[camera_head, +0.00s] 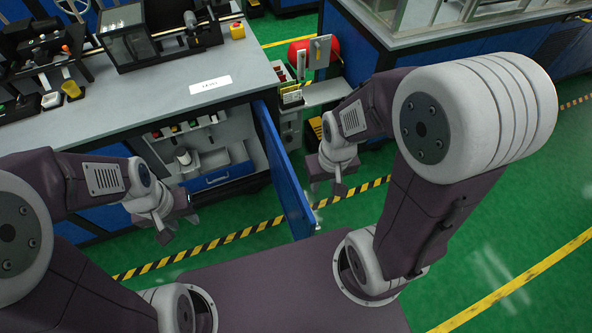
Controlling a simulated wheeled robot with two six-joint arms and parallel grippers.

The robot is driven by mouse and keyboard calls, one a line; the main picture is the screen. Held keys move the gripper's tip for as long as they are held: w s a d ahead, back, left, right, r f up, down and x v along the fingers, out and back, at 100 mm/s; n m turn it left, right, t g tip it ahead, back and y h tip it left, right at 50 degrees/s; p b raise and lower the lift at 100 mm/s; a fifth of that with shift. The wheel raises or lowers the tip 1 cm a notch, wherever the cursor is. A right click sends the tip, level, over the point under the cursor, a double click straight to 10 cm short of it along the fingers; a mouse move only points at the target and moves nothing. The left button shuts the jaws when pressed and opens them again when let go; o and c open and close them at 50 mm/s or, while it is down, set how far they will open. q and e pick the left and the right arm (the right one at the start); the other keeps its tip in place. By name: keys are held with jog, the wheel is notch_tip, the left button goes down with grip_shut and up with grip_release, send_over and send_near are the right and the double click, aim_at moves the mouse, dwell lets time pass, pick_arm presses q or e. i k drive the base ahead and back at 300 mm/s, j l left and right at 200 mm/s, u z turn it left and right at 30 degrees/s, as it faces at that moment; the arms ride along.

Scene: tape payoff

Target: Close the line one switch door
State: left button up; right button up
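The blue switch door (284,172) stands swung open from the right side of the cabinet opening under the grey bench, its free edge toward me. The open compartment (210,150) shows light inner walls, small items on a shelf and a blue-fronted drawer. My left gripper (178,227) is in front of the opening, left of the door, with its fingertips apart and nothing seen between them. My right gripper (328,188) is to the right of the door, near its outer face, fingertips apart and empty. Neither gripper clearly touches the door.
The grey bench top (150,105) carries a white label (210,84), machines and a yellow cup (71,90). A stand with a red round part (301,52) is behind the door, to the right. Yellow-black floor tape (240,233) crosses the green floor below the door.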

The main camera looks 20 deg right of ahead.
aim_at(302, 222)
jog(key=l+u, duration=0.15)
jog(key=l, duration=0.3)
jog(key=k+l+u, duration=0.2)
jog(key=l, duration=0.2)
jog(key=l+u, duration=0.15)
jog(key=l, duration=0.3)
jog(key=k+l+u, duration=0.2)
jog(key=l, duration=0.2)
jog(key=j+z, duration=0.2)
jog(key=z, duration=0.2)
jog(key=j+z, duration=0.15)
jog(key=z, duration=0.25)
jog(key=j+z, duration=0.2)
jog(key=z, duration=0.2)
jog(key=j+z, duration=0.15)
jog(key=z, duration=0.25)
jog(key=k, duration=0.05)
